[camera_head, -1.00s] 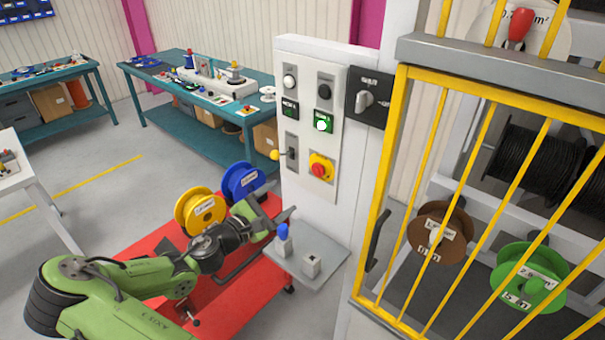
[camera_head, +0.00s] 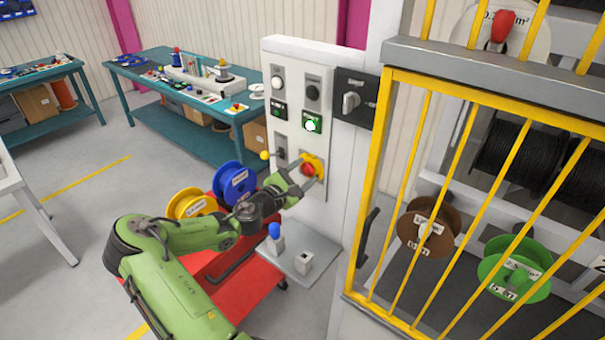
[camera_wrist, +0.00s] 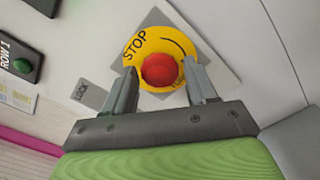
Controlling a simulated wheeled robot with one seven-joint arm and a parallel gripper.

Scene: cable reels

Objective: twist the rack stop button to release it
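The rack stop button is a red mushroom knob (camera_head: 307,169) on a yellow round plate, on the white control panel (camera_head: 297,72). In the wrist view the red knob (camera_wrist: 160,71) sits in the yellow plate (camera_wrist: 178,43) marked STOP. My gripper (camera_head: 302,178) is raised in front of it. In the wrist view my gripper (camera_wrist: 163,86) has its fingers spread, one on each side of the knob. A gap seems to show beside each finger; whether either touches the knob I cannot tell.
A lever switch with a yellow ball (camera_head: 265,155) is just left of the button. A black rotary switch (camera_head: 351,99) is to the upper right. A grey shelf (camera_head: 310,262) below holds two small items. The yellow barred gate (camera_head: 372,190) stands at right.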

